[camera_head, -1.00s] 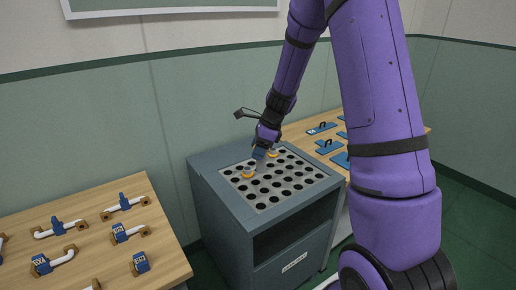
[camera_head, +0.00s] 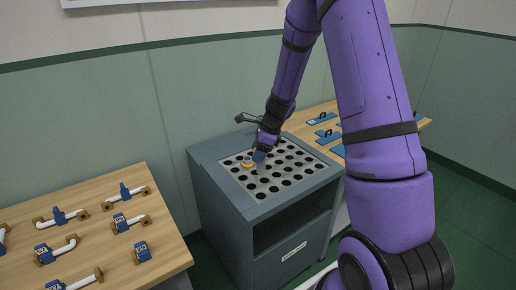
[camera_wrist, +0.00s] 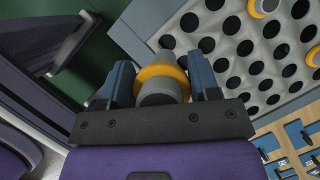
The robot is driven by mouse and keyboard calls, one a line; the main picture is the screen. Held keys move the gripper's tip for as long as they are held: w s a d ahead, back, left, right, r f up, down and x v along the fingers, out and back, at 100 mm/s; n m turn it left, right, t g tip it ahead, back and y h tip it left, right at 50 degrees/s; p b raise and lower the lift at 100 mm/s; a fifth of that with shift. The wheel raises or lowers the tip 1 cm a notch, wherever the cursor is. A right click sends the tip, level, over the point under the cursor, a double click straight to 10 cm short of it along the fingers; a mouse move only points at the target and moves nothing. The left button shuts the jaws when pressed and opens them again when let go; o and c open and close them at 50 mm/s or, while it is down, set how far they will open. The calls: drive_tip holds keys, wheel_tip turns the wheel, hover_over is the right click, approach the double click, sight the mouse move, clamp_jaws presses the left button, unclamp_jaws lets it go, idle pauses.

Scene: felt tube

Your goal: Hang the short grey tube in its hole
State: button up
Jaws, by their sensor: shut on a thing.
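My gripper (camera_head: 258,156) is over the perforated plate (camera_head: 285,184) on top of the grey cabinet. In the wrist view its two blue-grey fingers are shut on the short grey tube (camera_wrist: 160,92), which has an orange-yellow collar (camera_wrist: 160,72). Another orange collar (camera_head: 247,163) sits on the plate just left of my gripper. The wrist view shows two collars on the plate, one at the top (camera_wrist: 262,6) and one at the right edge (camera_wrist: 314,57).
The cabinet (camera_head: 222,190) has a raised rim, an open front shelf and a label. A wooden bench (camera_head: 150,225) with blue clamps and white pipes stands at left. Another bench (camera_head: 330,112) with blue parts stands behind at right. Many plate holes are empty.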

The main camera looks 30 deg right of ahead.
sight(258, 165)
drive_tip(key=shift+f, duration=2.8)
